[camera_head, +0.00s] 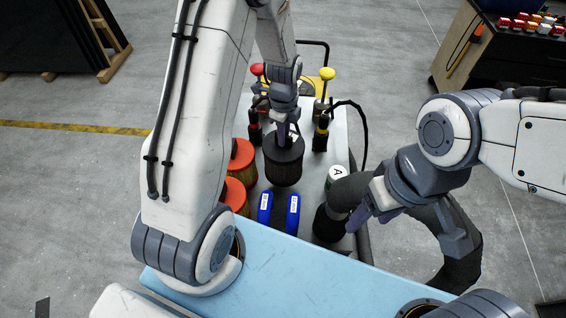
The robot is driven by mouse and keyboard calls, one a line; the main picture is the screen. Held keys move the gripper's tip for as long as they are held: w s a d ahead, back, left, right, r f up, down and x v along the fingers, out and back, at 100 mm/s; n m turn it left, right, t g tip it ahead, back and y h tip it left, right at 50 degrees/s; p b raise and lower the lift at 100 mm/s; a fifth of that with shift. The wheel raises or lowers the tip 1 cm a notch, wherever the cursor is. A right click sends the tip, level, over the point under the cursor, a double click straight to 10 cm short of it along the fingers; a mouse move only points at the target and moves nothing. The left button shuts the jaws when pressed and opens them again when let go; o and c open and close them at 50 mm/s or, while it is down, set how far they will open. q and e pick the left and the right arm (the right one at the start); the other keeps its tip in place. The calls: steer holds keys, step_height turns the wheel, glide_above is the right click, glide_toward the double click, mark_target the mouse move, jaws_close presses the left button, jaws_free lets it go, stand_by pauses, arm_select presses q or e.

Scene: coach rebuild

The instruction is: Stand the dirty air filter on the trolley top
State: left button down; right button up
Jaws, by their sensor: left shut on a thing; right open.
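The dirty air filter (284,170) is a dark brown pleated cylinder with a black cap, upright over the trolley top (310,185). My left gripper (284,134) comes down from above and is shut on the filter at its cap. The fingertips are partly hidden. I cannot tell whether the filter's base touches the trolley top. My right gripper (365,215) is open at the trolley's right side, beside a black hose and away from the filter.
Orange-capped filters (242,158) stand left of the held filter. Red- and yellow-topped tools (322,115) stand behind. A white-lidded container marked A (337,174) and a black hose (462,265) are at the right.

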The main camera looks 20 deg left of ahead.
mark_target(284, 149)
arm_select(q)
step_height(284, 149, down, 6)
steer(key=shift+r+p, duration=0.15)
steer(key=shift+p, duration=0.75)
steer(key=shift+f, duration=0.3)
steer(key=c, duration=0.8)
jaws_free()
steer(key=shift+c, duration=0.2)
steer(key=shift+r, duration=0.1)
